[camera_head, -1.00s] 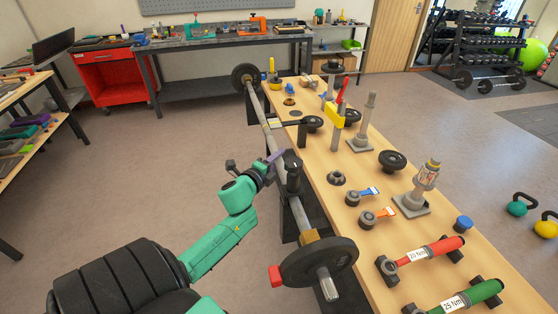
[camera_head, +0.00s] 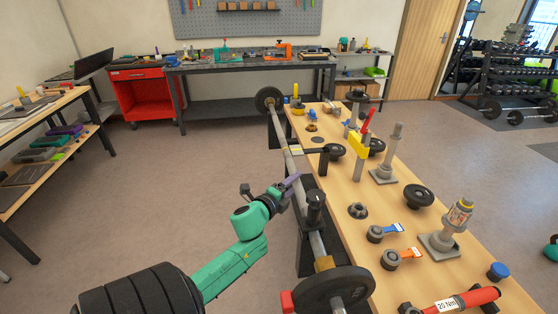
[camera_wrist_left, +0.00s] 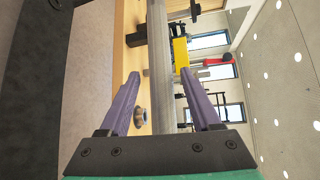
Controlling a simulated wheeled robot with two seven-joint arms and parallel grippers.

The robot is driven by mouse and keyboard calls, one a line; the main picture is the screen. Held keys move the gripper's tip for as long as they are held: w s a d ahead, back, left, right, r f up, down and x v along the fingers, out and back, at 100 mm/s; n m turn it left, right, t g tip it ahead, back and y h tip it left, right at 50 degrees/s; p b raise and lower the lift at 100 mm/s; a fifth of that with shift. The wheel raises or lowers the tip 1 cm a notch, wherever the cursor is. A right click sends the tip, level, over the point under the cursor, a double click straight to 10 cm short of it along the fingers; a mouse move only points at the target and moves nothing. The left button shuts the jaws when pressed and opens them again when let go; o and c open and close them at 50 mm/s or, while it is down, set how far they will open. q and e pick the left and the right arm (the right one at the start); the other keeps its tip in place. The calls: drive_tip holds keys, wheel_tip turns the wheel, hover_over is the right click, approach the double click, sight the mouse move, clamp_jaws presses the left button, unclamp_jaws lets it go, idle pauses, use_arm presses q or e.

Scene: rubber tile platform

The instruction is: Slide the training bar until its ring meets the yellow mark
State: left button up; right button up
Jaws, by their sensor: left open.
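The training bar (camera_head: 288,140) runs lengthwise along the left side of the wooden bench, with a black plate (camera_head: 268,99) at its far end and another (camera_head: 345,284) at its near end. A tan band (camera_head: 293,151) shows on the bar; I cannot tell if it is the ring or the yellow mark. A brass-yellow block (camera_head: 324,263) sits by the near plate. My left gripper (camera_head: 293,183) is open beside the bar's middle. In the left wrist view the bar (camera_wrist_left: 158,60) lies between its purple fingers (camera_wrist_left: 160,76); contact is unclear. My right gripper is out of view.
On the bench (camera_head: 345,215), a black upright cylinder (camera_head: 315,207) stands close to my left gripper. A yellow block with a red handle (camera_head: 359,145), grey posts (camera_head: 386,155) and a red 20 Nm tool (camera_head: 465,301) stand or lie farther right. Floor left of the bar is clear.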

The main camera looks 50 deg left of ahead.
use_arm(q)
drive_tip(key=b+v, duration=0.1)
drive_tip(key=v, duration=1.1)
drive_tip(key=shift+s, duration=0.45)
